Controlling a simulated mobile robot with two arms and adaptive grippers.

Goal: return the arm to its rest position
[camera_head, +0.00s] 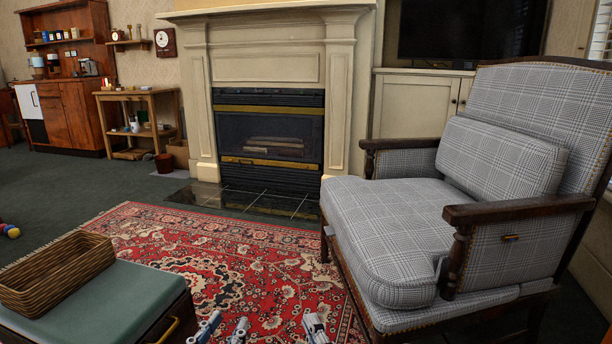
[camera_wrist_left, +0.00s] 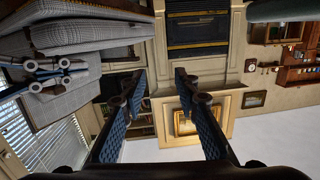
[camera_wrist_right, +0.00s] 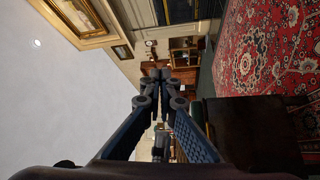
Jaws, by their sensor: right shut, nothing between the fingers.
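My left gripper (camera_head: 223,328) shows at the bottom edge of the head view, over the red rug. In the left wrist view my left gripper (camera_wrist_left: 161,80) is open, its two blue-padded fingers apart with nothing between them. My right gripper (camera_head: 315,328) is at the bottom of the head view, right of the left one and close to the armchair's front. In the right wrist view the fingertips of my right gripper (camera_wrist_right: 160,74) meet and hold nothing. Most of both arms is hidden below the head view.
A plaid armchair (camera_head: 385,225) stands at the right. At the lower left a wicker basket (camera_head: 55,270) sits on a green-topped chest (camera_head: 125,300). The patterned rug (camera_head: 235,250) is clear up to the fireplace (camera_head: 268,135). A wooden side table (camera_head: 140,95) stands at the back left.

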